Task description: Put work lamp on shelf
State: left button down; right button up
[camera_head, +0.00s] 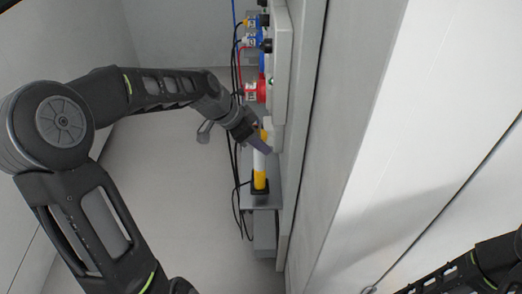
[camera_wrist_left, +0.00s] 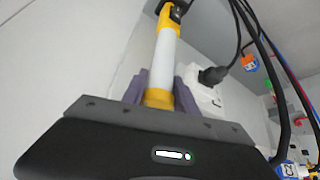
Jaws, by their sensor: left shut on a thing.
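The work lamp is a white tube (camera_head: 259,162) with yellow collars and a black end. In the head view it stands lengthwise, its black end at a small grey shelf (camera_head: 264,201) on the wall unit. Whether that end rests on the shelf I cannot tell. My left gripper (camera_head: 262,141) is shut on the lamp's other end. In the left wrist view the grey-purple fingers (camera_wrist_left: 160,92) sit on both sides of the near yellow collar, and the white tube (camera_wrist_left: 166,55) runs away to the black end. My right gripper is out of view.
Blue and red sockets (camera_head: 256,91) with plugs and hanging black cables (camera_head: 236,170) line the wall unit close to my left gripper. A white plug box (camera_wrist_left: 205,98) is beside the lamp. A large pale panel (camera_head: 400,150) fills the right side. The floor at left is open.

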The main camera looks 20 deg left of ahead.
pick_arm(q)
notch_tip(320, 180, down, 3)
jog(key=shift+d+f, duration=0.1)
jog(key=shift+f, duration=0.05)
jog(key=shift+d+f, duration=0.1)
jog(key=shift+f, duration=0.15)
jog(key=shift+f, duration=0.15)
jog(key=c, duration=0.9)
grip_release()
jog(key=shift+c, duration=0.2)
jog(key=v, duration=1.2)
